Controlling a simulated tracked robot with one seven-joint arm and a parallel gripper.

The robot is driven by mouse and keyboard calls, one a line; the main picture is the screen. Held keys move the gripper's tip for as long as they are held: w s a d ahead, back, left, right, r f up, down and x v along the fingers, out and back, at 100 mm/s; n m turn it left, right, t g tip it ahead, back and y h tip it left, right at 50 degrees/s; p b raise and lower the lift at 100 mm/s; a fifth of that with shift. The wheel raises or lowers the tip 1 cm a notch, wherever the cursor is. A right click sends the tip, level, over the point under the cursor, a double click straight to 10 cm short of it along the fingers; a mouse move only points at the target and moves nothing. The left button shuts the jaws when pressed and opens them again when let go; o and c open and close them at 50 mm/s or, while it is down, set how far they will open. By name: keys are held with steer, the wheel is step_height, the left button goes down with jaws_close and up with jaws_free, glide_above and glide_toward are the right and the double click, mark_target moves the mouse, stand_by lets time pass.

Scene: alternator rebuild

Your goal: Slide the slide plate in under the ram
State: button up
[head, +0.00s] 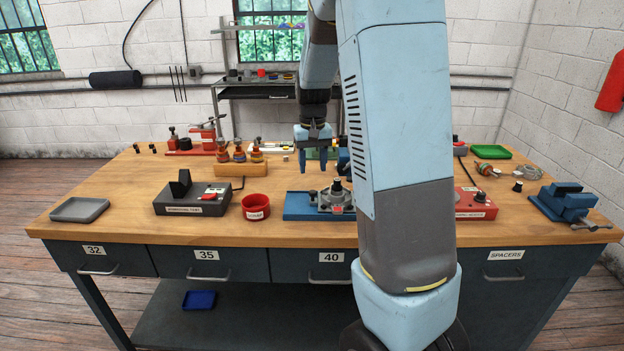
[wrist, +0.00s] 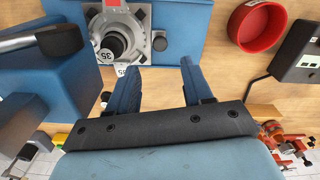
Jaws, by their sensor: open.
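In the head view the plate (head: 317,208) is partly hidden by my arm. A blue press body (wrist: 65,85) stands beside the plate at the left of the wrist view, with a dark rounded bar (wrist: 40,42) above. I cannot clearly make out the ram. My gripper (head: 312,168) is open and empty, fingers pointing down above and behind the base. In the wrist view it (wrist: 160,68) is apart from the plate.
A red bowl (head: 256,212) and a grey tester box (head: 192,203) stand left of the press. A wooden block (head: 238,170) with several red-orange parts stands behind. A blue vise (head: 568,203) is at the right. The table's left front is clear apart from a grey tray (head: 80,213).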

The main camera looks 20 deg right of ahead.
step_height(320, 180, up, 6)
stand_by(0.4)
